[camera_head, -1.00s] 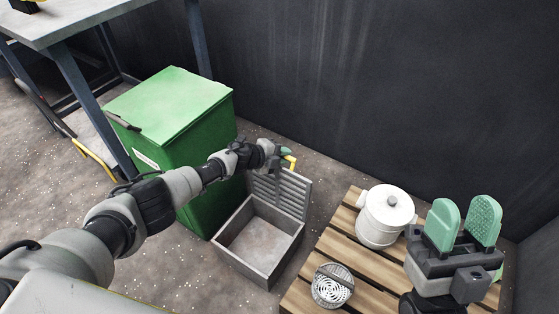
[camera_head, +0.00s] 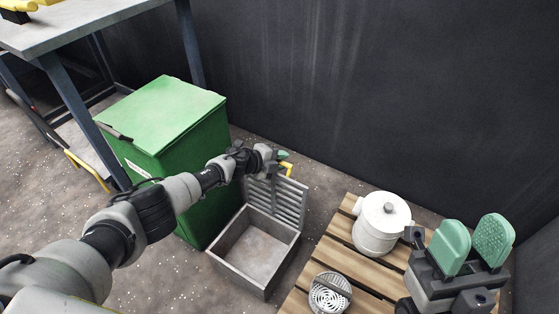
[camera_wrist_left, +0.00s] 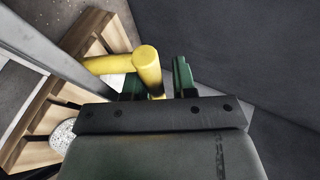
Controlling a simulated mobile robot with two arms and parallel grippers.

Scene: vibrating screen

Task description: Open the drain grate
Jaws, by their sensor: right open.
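The drain grate (camera_head: 287,203) is a grey slatted lid. It stands raised, tilted up at the back edge of the open grey drain box (camera_head: 226,262). My left gripper (camera_head: 284,161) is at the grate's top, at its yellow handle (camera_head: 286,169). In the left wrist view the yellow handle (camera_wrist_left: 148,68) lies between the two dark green fingers (camera_wrist_left: 160,82). I cannot tell whether both fingers press on it. My right gripper (camera_head: 473,245) is open and empty above the pallet, with its green pads apart.
A green bin (camera_head: 165,115) stands left of the drain box. A wooden pallet (camera_head: 359,272) to the right holds a white lidded canister (camera_head: 377,228) and a round perforated strainer (camera_head: 329,295). A dark wall (camera_head: 370,90) rises behind. A table (camera_head: 75,30) is at upper left.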

